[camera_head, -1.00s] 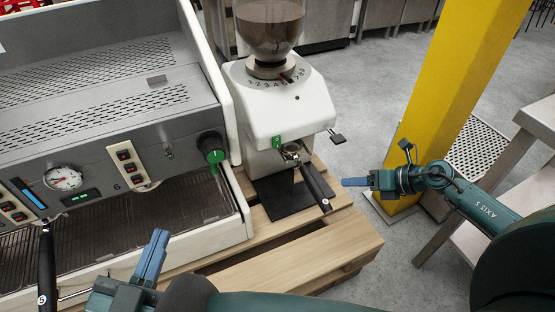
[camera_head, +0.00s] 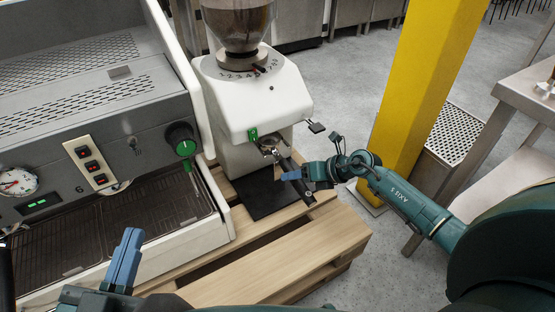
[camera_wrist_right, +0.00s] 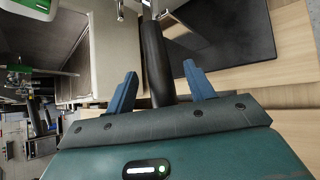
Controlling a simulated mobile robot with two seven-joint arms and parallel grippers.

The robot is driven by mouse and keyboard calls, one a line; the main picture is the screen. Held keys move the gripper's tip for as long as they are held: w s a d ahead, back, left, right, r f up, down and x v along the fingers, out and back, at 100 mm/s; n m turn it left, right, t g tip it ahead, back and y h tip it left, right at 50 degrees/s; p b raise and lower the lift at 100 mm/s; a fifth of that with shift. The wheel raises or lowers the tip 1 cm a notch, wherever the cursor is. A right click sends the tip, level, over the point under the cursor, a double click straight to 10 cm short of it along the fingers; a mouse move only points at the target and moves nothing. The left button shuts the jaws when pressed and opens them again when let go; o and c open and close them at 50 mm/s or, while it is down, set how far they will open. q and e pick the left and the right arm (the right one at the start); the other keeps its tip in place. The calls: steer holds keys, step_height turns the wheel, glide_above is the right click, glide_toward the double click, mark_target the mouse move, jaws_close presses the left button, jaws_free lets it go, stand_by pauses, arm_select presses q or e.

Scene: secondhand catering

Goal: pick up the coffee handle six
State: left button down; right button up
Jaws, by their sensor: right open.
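The coffee handle (camera_head: 306,194) has a black grip and hangs from the metal holder under the white grinder's (camera_head: 246,100) spout, pointing toward me. I cannot read a number on it now. My right gripper (camera_head: 287,176) is at the handle in the head view and hides part of it. In the right wrist view the black grip (camera_wrist_right: 155,60) runs between the two blue fingers (camera_wrist_right: 157,72), which stand apart with gaps on both sides. My left gripper (camera_head: 126,258) is empty at lower left, in front of the coffee machine; its finger gap is not clear.
The coffee machine (camera_head: 95,140) fills the left side, with a green-marked knob (camera_head: 182,145) near the grinder. A black mat (camera_head: 265,192) lies below the handle on the wooden pallet (camera_head: 300,255). A yellow pillar (camera_head: 415,85) and a metal table (camera_head: 520,95) stand at right.

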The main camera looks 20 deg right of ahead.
steer(key=shift+w, duration=0.1)
jaws_close()
stand_by(0.6)
steer(key=shift+r, duration=0.1)
